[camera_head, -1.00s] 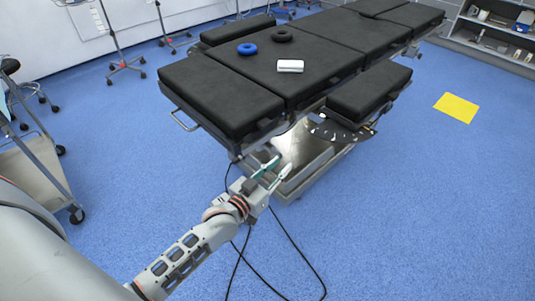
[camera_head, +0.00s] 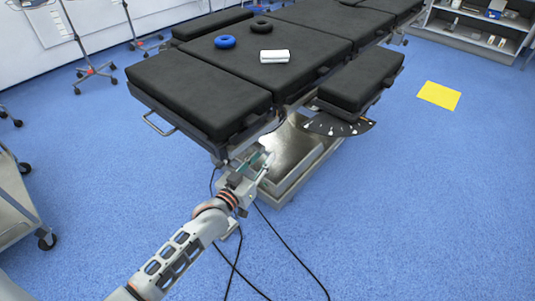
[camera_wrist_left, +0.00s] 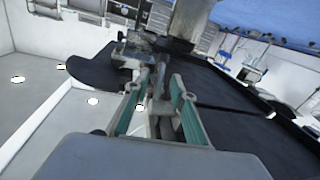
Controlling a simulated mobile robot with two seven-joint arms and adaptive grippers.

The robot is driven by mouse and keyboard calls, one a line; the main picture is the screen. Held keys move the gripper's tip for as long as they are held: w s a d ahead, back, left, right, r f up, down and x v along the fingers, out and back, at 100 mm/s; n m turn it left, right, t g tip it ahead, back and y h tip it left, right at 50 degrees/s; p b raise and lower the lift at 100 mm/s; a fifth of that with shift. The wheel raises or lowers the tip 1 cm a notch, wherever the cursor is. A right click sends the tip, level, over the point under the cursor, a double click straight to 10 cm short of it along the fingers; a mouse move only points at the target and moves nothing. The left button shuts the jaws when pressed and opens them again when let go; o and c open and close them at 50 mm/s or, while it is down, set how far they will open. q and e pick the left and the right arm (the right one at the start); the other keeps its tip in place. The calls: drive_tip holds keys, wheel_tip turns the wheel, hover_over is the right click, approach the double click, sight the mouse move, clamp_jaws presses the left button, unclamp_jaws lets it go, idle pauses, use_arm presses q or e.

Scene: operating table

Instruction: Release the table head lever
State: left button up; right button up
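The operating table has black pads, and its near end section (camera_head: 195,90) is closest to me. My left gripper (camera_head: 257,160) is at the near edge of the table, just below this section's right corner. In the left wrist view, the green-lined fingers of my left gripper (camera_wrist_left: 157,100) are spread apart. A grey metal bar (camera_wrist_left: 158,78), which looks like the lever, shows between the fingertips with a gap to either side. Metal clamp parts (camera_wrist_left: 135,55) lie just beyond it. In the head view the lever is too small and covered to make out. My right gripper is in neither view.
A side pad (camera_head: 360,78) with a dark marked plate (camera_head: 338,124) juts out right of my gripper. The metal table base (camera_head: 296,150) stands below. Black cables (camera_head: 285,245) lie on the blue floor.

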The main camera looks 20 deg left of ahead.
use_arm(q)
drive_tip(key=shift+w+d+f, duration=0.1)
drive_tip(key=shift+w, duration=0.35)
drive_tip(key=shift+w+d+f, duration=0.1)
drive_tip(key=shift+w, duration=0.3)
drive_tip(key=shift+w+r, duration=0.15)
drive_tip(key=shift+w, duration=0.2)
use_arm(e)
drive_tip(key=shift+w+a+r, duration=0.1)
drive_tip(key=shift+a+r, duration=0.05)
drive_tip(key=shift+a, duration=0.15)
